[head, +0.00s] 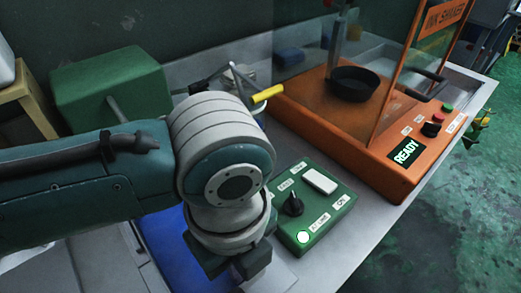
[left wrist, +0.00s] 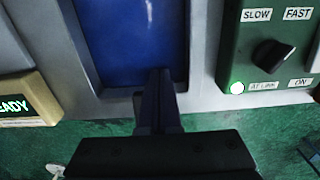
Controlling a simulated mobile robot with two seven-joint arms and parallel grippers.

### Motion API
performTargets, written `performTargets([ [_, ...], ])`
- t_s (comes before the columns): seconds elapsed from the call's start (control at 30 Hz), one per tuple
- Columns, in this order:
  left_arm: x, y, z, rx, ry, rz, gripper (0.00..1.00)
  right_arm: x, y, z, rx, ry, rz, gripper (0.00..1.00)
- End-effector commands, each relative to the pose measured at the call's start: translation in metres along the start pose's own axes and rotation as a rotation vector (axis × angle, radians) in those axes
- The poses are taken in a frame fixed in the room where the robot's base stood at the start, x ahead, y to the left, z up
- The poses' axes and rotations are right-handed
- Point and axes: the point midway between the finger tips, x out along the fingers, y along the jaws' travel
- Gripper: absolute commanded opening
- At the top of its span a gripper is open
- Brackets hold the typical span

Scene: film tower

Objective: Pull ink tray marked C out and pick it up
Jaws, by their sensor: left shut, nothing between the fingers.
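No ink tray with a readable C mark shows in either view. My left gripper (head: 238,266) points down at the front of the bench, beside a blue surface (head: 176,245) and left of the green control box. In the left wrist view my left gripper (left wrist: 159,82) is shut and empty. Its fingertips overlap the lower edge of a blue panel (left wrist: 130,40) set in a grey frame. I cannot tell whether they touch it. My left arm hides part of the bench. My right gripper is not in view.
A green control box (head: 308,207) with a black knob and a lit lamp sits right of my gripper. Behind it stands an orange ink shaker (head: 345,150) with a READY display and a black bowl (head: 353,83). A green block (head: 110,85) stands at the back left.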

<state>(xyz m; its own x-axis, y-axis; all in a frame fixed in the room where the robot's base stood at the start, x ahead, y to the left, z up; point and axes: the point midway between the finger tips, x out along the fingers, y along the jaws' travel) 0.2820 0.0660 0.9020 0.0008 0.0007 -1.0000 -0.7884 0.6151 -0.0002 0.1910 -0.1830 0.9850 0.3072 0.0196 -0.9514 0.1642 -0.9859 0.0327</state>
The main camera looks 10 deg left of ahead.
Motion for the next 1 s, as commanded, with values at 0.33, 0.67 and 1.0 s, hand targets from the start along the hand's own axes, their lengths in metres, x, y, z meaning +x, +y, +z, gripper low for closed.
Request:
performTargets([
  [0.33,-0.004,0.0,-0.051,0.004,0.005,0.002,0.0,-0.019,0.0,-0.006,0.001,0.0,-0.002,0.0],
  [0.67,0.0,0.0,-0.08,-0.001,0.001,0.0,0.0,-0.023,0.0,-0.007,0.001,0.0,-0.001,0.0],
  [1.0,-0.002,0.001,-0.077,-0.002,0.0,0.001,0.0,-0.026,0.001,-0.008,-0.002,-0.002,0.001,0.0],
])
